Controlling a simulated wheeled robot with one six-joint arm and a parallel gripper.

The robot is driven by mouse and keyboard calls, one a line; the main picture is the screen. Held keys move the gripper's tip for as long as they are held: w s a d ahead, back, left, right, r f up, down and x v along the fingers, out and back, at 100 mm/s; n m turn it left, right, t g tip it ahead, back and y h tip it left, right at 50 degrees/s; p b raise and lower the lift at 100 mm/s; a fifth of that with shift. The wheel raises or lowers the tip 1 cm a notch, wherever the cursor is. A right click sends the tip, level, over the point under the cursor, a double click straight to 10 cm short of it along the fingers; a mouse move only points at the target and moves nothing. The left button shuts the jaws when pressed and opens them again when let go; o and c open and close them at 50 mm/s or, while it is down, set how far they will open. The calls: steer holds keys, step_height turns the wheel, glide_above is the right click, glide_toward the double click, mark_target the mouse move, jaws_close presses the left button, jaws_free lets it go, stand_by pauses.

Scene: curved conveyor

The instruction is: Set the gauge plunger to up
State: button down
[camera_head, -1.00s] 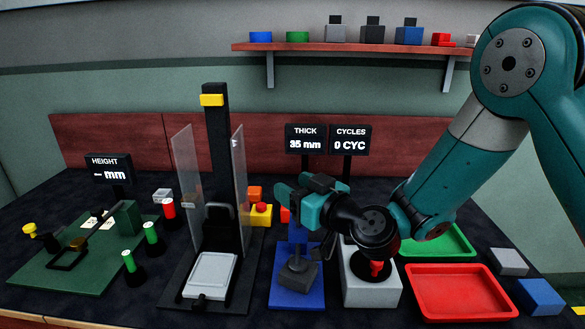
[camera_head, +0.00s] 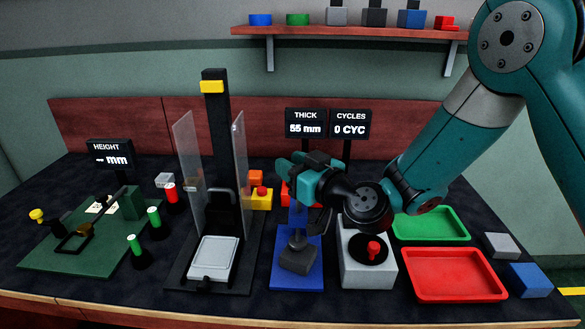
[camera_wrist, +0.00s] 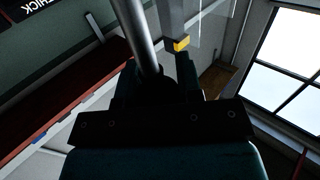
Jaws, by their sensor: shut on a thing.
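The thickness gauge has a blue base (camera_head: 285,276) with a dark grey block (camera_head: 297,257) on it. Its THICK display (camera_head: 306,123) reads 55 mm. My gripper (camera_wrist: 158,82) is shut around the gauge's plunger, whose bright metal rod (camera_wrist: 138,35) rises between the dark fingers in the wrist view. In the head view my teal gripper body (camera_head: 312,182) is above the blue base and hides most of the plunger and the fingertips.
A grey box with a red button (camera_head: 374,250) stands right of the gauge, under my wrist. A press with clear side guards (camera_head: 185,165) stands to the left. Green (camera_head: 430,238) and red (camera_head: 455,298) trays lie to the right. A shelf (camera_head: 345,38) hangs above.

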step_height(320, 180, up, 2)
steer(key=shift+r, duration=0.15)
steer(key=c, duration=0.8)
jaws_free()
steer(key=shift+s+d, duration=0.15)
steer(key=b+v, duration=1.7)
